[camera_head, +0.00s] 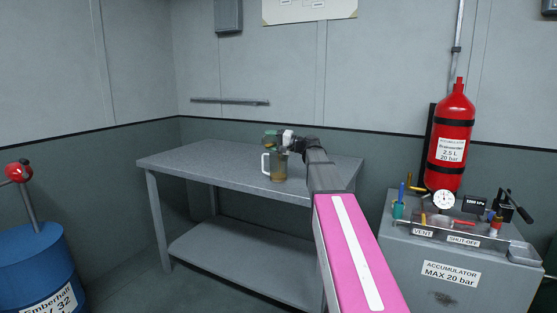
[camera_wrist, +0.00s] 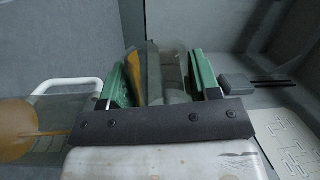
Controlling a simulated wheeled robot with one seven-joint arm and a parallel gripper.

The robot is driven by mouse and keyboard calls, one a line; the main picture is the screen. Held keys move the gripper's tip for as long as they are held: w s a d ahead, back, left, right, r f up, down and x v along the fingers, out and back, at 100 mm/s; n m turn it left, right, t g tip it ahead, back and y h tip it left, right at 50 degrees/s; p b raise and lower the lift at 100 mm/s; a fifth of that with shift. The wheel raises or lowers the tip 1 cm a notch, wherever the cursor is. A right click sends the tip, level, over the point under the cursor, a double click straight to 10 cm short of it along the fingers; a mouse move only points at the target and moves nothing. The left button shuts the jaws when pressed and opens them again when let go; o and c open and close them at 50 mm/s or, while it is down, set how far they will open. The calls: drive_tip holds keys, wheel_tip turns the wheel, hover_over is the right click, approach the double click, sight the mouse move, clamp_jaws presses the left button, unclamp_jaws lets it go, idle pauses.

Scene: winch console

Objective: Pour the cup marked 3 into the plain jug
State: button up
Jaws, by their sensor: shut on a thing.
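The jug (camera_head: 279,173) stands on the grey table, clear-walled with a white handle and amber liquid inside. In the wrist view its white handle (camera_wrist: 72,84) and amber liquid (camera_wrist: 22,125) show at the left. My gripper (camera_head: 272,141) is above the jug's mouth, its green pads also in the wrist view (camera_wrist: 162,80). It is shut on a clear, greyish cup (camera_wrist: 174,72) with some amber showing along its left side. The cup's mark is not readable, and its tilt is hard to judge. In the head view the cup is mostly hidden by the gripper.
The grey table (camera_head: 210,171) is otherwise bare, with a lower shelf. To the right stands the accumulator console (camera_head: 455,270) with gauge, levers and a red cylinder (camera_head: 452,135). A blue drum (camera_head: 35,265) with a red-knobbed lever is at the left.

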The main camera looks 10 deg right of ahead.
drive_tip(key=shift+w+d+r+m, duration=0.15)
drive_tip(key=shift+r+m, duration=0.15)
drive_tip(key=shift+m, duration=0.5)
idle(0.4)
